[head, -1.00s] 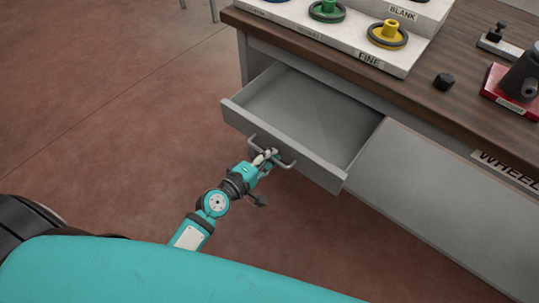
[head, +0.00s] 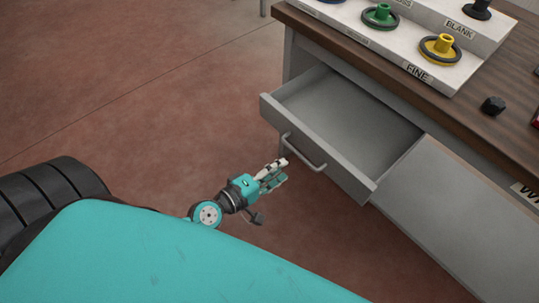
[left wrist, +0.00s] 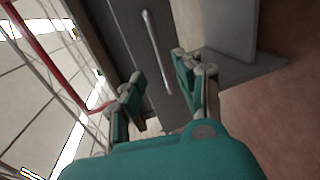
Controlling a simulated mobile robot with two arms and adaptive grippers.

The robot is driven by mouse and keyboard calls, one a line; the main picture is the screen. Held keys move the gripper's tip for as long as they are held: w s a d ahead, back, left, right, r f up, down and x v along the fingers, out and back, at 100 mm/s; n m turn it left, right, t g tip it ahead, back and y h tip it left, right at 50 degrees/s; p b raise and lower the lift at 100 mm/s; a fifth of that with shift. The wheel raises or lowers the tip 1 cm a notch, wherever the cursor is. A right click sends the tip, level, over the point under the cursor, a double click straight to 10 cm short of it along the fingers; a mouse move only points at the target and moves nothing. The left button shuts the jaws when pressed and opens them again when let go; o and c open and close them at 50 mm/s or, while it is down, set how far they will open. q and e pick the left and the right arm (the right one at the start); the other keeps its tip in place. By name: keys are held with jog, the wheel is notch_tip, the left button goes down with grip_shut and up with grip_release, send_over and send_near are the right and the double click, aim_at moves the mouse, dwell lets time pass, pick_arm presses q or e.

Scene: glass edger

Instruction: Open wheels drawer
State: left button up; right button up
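The grey drawer (head: 345,115) under the wooden worktop is pulled out and looks empty inside. Its bar handle (head: 303,158) is on the front panel, and also shows in the left wrist view (left wrist: 153,40). My left gripper (head: 281,172) is just in front of the handle, at its near side, and holds nothing. In the left wrist view the two fingers (left wrist: 158,82) are spread apart, with the handle beyond them. My right gripper is not in view.
A white stepped rack (head: 400,45) with green and yellow wheels (head: 440,47) and FINE and BLANK labels stands on the worktop (head: 465,115). A small black knob (head: 493,105) lies beside it. Red-brown floor (head: 150,130) is clear left of the drawer.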

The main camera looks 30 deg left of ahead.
pick_arm(q)
jog(key=shift+v, duration=1.55)
jog(key=s+a+f+m+g+y+p, duration=0.25)
jog(key=s+f+m, duration=0.2)
jog(key=f, duration=0.95)
jog(key=s+a+f+m+g+y+p, duration=0.1)
jog(key=s+a+f+m+g, duration=0.3)
jog(key=f, duration=1)
jog(key=s+d+f+m+g+y+p, duration=0.1)
jog(key=s+f+m+g, duration=0.2)
jog(key=s+f, duration=0.3)
jog(key=s+d+f+m+g+y, duration=0.1)
jog(key=s+f+m+g, duration=0.3)
jog(key=s, duration=1.1)
jog(key=shift+f+m+p, duration=0.35)
jog(key=shift+f+m, duration=0.2)
jog(key=shift+f, duration=0.35)
